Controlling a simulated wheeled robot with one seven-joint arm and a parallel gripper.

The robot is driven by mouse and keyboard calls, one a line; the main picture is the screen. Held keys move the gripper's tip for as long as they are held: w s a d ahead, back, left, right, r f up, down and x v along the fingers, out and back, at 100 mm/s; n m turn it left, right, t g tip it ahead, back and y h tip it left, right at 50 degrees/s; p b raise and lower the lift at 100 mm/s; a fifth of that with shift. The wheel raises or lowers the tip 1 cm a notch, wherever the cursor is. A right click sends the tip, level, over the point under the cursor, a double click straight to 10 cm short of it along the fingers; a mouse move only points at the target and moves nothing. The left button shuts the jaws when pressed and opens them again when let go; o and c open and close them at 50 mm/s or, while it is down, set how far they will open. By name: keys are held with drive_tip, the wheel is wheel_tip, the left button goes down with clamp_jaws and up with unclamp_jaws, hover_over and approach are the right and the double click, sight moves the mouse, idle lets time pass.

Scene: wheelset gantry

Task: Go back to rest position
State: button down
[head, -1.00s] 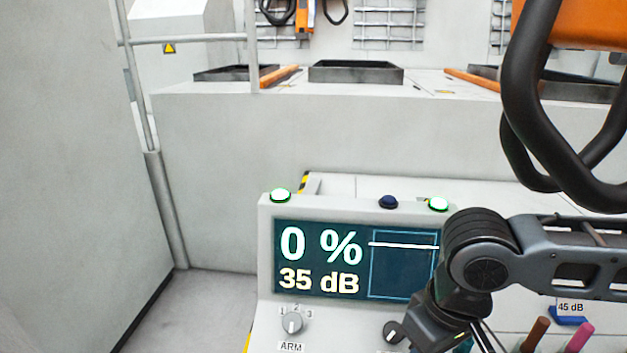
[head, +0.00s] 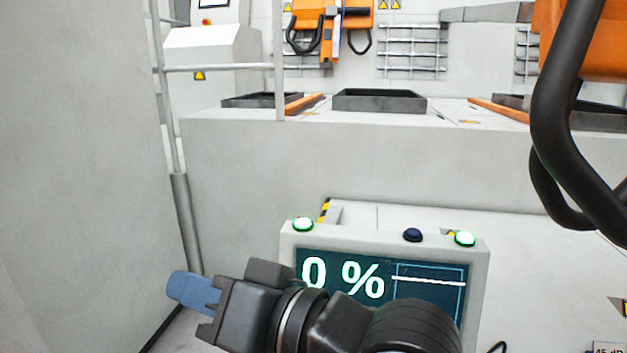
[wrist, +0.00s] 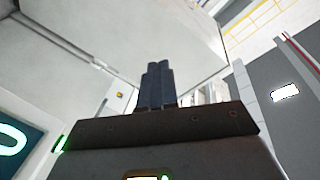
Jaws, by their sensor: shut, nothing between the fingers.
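My gripper (head: 190,291) is in front of the console at the lower middle of the head view, its blue-grey fingers pointing left. In the wrist view its two fingers (wrist: 158,86) lie side by side, shut, with nothing between them. My wrist and arm cover the lower part of the console screen (head: 430,287), which reads "0 %". The fingers are apart from the console and stand out over the floor to its left.
The console (head: 478,265) carries two lit green buttons and a dark blue one (head: 412,235). A grey wall (head: 80,150) fills the left. A rail post (head: 186,225) stands behind the gripper. Black trays (head: 380,101) lie on the ledge behind.

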drive_tip(key=s+d+f+m+t+h, duration=0.4)
drive_tip(key=d+f+m+t+h, duration=0.15)
drive_tip(key=d, duration=0.35)
drive_tip(key=s+d+f+m+t+h, duration=0.5)
drive_tip(key=d+f+m+h, duration=0.15)
drive_tip(key=d, duration=0.25)
drive_tip(key=s+d+f+n+g+h, duration=0.1)
drive_tip(key=s+d+f+n, duration=0.2)
drive_tip(key=s+d, duration=0.4)
drive_tip(key=s+d+f+n+g+h, duration=0.2)
drive_tip(key=s+d, duration=0.6)
drive_tip(key=s, duration=0.7)
drive_tip(key=f+n, duration=0.1)
drive_tip(key=n, duration=0.1)
drive_tip(key=shift+d+n+h, duration=0.15)
drive_tip(key=shift+n+h, duration=0.15)
